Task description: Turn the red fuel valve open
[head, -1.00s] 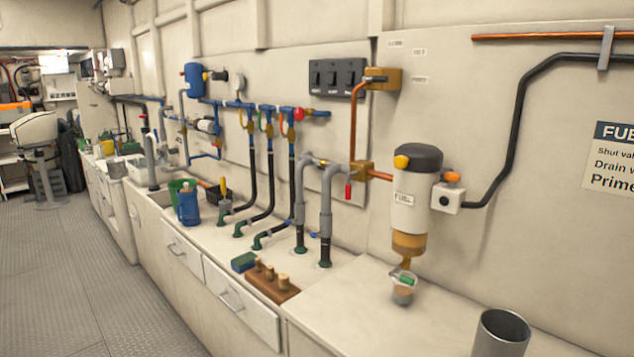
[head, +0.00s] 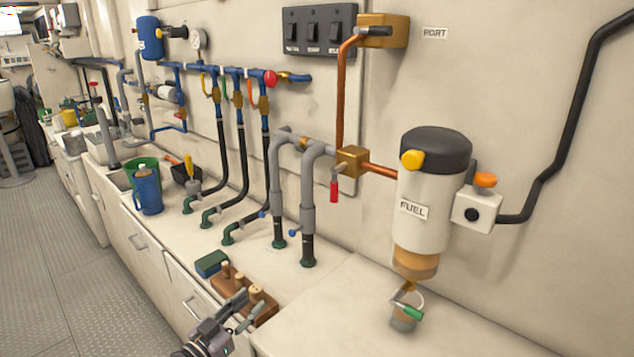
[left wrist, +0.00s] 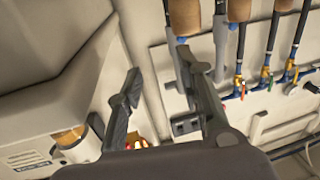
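The red valve handle (head: 334,191) hangs straight down from a brass valve block (head: 353,160). A copper pipe rises from the block and another runs right to the white filter marked FUEL (head: 414,211). My left gripper (head: 250,306) is at the bottom of the head view, below and left of the handle and apart from it. In the left wrist view its two dark fingers (left wrist: 159,60) are spread with nothing between them. A small red and yellow thing (left wrist: 136,141) shows low between them, partly hidden; I cannot tell what it is. My right gripper is not in view.
Grey pipes (head: 309,200) stand left of the handle. A red knob (head: 270,78) sits on the blue manifold. A wooden block with pegs (head: 232,290) lies beside my left gripper. A small cup with a green part (head: 405,315) is below the filter. The right counter is mostly clear.

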